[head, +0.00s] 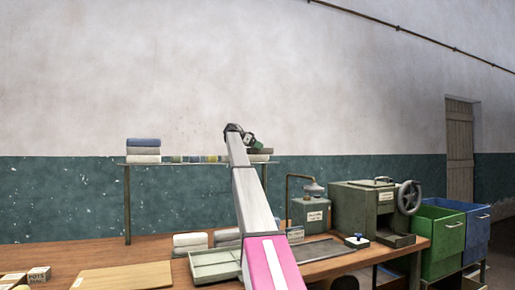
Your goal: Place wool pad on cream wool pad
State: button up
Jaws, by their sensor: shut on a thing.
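My gripper (252,141) is at the far end of my arm, small and dark, above the right end of the wall shelf. It is shut on a dark wool pad (267,151), of which only a thin edge shows beside and below it. A pale cream pad (262,158) lies on the shelf just under the dark one; I cannot tell if the two touch. My arm hides their left part. At the shelf's left end, a blue-grey pad (144,142) lies on top of pale pads (143,155).
Small coloured items (193,158) line the shelf (175,164). Green (440,235) and blue bins stand right.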

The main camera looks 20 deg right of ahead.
jog(key=o, duration=1)
jog(key=v, duration=1.2)
jog(key=shift+w, duration=0.1)
